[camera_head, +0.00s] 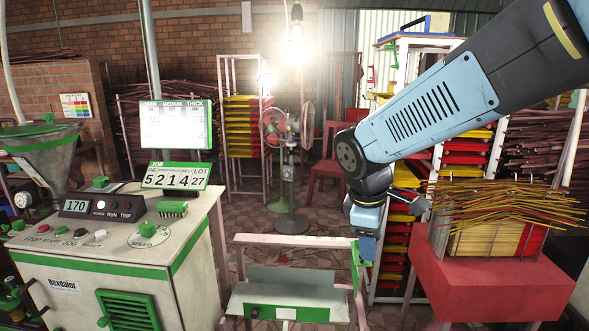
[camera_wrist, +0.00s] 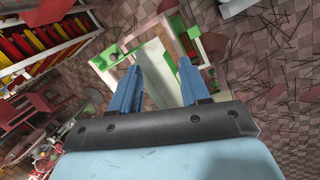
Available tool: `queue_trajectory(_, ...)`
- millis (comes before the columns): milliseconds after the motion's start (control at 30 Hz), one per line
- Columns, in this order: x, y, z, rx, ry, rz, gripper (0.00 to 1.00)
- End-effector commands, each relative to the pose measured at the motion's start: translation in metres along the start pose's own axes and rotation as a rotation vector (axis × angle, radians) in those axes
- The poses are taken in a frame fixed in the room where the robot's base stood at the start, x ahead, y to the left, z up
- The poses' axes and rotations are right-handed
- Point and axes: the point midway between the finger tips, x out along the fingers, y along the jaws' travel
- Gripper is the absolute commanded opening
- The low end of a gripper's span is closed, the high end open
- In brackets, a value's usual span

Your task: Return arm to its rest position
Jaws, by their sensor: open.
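My arm reaches in from the upper right in the head view and bends down at the wrist. My gripper (camera_head: 366,248) hangs pointing down beside the right end of the pink-framed tray stand (camera_head: 295,240). In the wrist view my gripper (camera_wrist: 158,68) shows two blue fingers spread apart with nothing between them. The stand with its pale tray and green parts lies beyond the fingertips there. The head view does not show clearly how far the fingers are from the stand.
A control cabinet (camera_head: 110,265) with a job sign stands at left. A red block (camera_head: 490,285) carrying a basket of incense sticks is at right, close under my arm. Fans (camera_head: 290,150) and racks of coloured trays (camera_head: 240,125) stand behind. Sticks litter the tiled floor (camera_wrist: 265,70).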

Motion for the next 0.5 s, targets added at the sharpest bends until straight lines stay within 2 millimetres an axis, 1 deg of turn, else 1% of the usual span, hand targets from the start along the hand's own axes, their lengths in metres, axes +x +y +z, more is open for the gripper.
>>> queue_trajectory(33,-0.008,0.001,0.011,0.086,0.021,0.014,0.46)
queue_trajectory(100,-0.018,0.001,0.024,0.209,0.052,0.026,0.46)
queue_trajectory(267,-0.039,-0.003,0.054,0.488,0.131,0.044,0.46)
queue_trajectory(500,-0.065,-0.014,0.094,0.882,0.268,0.045,0.46)
